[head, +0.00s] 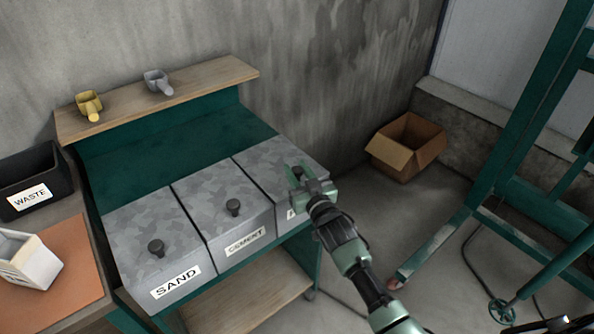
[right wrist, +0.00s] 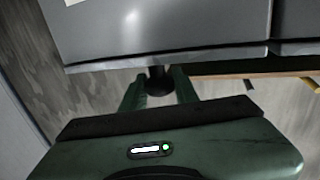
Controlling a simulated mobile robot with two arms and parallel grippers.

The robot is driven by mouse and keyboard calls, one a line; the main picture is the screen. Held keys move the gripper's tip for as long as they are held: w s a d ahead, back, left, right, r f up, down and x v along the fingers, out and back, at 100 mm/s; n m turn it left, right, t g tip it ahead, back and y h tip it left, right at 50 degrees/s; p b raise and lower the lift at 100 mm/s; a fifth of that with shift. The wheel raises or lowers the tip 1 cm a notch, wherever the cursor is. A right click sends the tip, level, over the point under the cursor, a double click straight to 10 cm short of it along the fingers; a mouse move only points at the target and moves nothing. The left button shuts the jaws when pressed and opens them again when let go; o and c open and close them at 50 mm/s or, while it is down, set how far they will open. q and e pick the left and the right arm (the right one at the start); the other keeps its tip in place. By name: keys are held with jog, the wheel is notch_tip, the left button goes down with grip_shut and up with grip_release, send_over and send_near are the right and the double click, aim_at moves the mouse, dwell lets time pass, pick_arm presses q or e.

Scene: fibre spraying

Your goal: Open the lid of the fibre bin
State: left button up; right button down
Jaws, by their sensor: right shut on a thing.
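The fibre bin (head: 272,160) is the rightmost of three grey mottled bins in a row on the green stand, in the head view. Its front label is mostly hidden behind my right gripper. The lid looks flat on the bin, level with the lids beside it. My right gripper (head: 298,173) is over the front part of this lid, shut on its dark knob. In the right wrist view the dark knob (right wrist: 158,80) sits between the two green fingers, beside a grey surface. My left gripper is in neither view.
The cement bin (head: 222,195) and sand bin (head: 150,225) stand to the left, lids down. A wooden shelf (head: 190,88) behind them holds a yellow scoop (head: 89,105) and a grey scoop (head: 157,81). An open cardboard box (head: 407,147) and a green frame (head: 500,130) are at right.

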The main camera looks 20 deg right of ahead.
aim_at(280, 165)
jog(key=w+a+b, duration=0.1)
jog(key=w, duration=0.1)
jog(key=w+b, duration=0.2)
jog(key=w, duration=0.1)
jog(key=w+a+b, duration=0.1)
jog(key=w, duration=0.1)
jog(key=shift+w+a+f+b, duration=0.15)
jog(key=shift+w+a+b, duration=0.1)
jog(key=shift+a+b, duration=0.1)
jog(key=shift+w, duration=0.1)
jog(key=shift+r, duration=0.2)
jog(key=c, duration=1.1)
grip_release()
jog(key=shift+o, duration=0.2)
jog(key=shift+s+d, duration=0.15)
jog(key=shift+s, duration=1.8)
jog(key=shift+s+d, duration=0.15)
jog(key=shift+s, duration=1.8)
